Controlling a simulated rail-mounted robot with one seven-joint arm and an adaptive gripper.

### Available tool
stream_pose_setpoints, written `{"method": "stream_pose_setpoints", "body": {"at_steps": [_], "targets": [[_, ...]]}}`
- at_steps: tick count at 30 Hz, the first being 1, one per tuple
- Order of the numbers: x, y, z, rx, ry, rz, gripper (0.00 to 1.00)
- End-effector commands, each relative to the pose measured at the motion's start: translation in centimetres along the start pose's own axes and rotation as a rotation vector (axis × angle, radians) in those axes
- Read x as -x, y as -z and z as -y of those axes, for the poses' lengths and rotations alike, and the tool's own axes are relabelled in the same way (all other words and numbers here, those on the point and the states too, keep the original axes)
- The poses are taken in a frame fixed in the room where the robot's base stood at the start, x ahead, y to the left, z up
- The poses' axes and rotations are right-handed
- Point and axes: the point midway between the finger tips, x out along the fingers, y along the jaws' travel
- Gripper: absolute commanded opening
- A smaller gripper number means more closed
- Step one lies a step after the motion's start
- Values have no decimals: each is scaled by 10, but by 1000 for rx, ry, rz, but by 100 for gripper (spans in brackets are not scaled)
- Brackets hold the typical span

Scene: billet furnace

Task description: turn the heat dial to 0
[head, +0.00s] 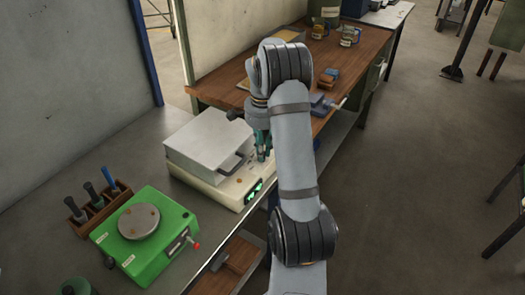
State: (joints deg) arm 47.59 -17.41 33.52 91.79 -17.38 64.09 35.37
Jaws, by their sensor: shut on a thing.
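The billet furnace (212,143) is a cream base with a grey lid and a dark handle (238,165), standing on the metal bench. My gripper (263,156) points down at the right end of the furnace's top panel. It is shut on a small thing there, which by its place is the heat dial. The fingers hide the dial, so its pointer and setting cannot be seen.
A green device with a round metal plate (139,221) and a red-tipped lever stands at front left. A wooden rack (97,207) holds several handled tools. Behind is a wooden workbench (220,82) with a blue vise (322,104). Open floor lies to the right.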

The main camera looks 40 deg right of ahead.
Motion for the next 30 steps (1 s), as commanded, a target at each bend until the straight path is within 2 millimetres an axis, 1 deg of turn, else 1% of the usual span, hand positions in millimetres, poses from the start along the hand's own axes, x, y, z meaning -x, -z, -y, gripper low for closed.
{"method": "stream_pose_setpoints", "body": {"at_steps": [12,13,21,23,30], "targets": [[1,0,1,10,1,-1,0],[1,0,1,10,1,-1,15],[0,0,0,8,1,-1,31],[0,0,0,8,1,0,33],[0,0,0,7,0,0,33]]}}
